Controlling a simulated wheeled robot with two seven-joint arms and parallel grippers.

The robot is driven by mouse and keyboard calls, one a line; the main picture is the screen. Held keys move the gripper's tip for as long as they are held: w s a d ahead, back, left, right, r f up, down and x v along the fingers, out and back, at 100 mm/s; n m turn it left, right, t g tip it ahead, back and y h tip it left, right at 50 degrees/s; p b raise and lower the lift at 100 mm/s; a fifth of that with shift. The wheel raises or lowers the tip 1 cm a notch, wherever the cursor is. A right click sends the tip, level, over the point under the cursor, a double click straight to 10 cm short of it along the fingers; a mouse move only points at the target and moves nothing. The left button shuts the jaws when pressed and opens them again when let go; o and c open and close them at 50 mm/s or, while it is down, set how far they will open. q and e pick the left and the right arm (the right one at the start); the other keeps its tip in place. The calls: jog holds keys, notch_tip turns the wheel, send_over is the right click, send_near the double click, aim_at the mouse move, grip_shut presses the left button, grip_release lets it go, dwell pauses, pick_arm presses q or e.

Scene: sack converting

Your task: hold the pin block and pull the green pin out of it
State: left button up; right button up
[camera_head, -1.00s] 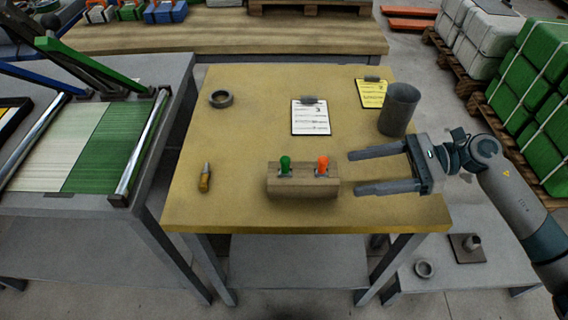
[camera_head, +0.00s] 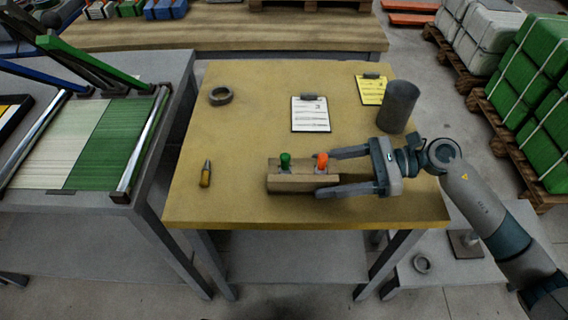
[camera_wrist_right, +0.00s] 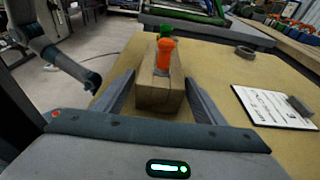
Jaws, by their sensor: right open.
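The brown pin block (camera_head: 290,184) stands on the yellow-topped table, and also shows in the right wrist view (camera_wrist_right: 158,98). The green pin (camera_head: 285,160) stands upright in its left part. An orange pin (camera_head: 322,161) stands in its right part; in the right wrist view it partly hides the green pin (camera_wrist_right: 166,31). My right gripper (camera_head: 320,174) is open around the block's right end, one finger on the far side and one on the near side. A dark arm, seemingly my left, shows at the upper left of the right wrist view; its jaws cannot be made out.
A yellow-and-dark tool (camera_head: 206,174) lies left of the block. A grey ring (camera_head: 220,96), a white clipboard (camera_head: 311,114), a yellow clipboard (camera_head: 371,90) and a dark cylinder (camera_head: 398,106) are farther back. Table space between the tool and the block is clear.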

jog(key=shift+a, duration=0.15)
jog(key=shift+f, duration=0.1)
dwell(0.4)
jog(key=shift+b, duration=0.4)
jog(key=c, duration=0.8)
dwell(0.6)
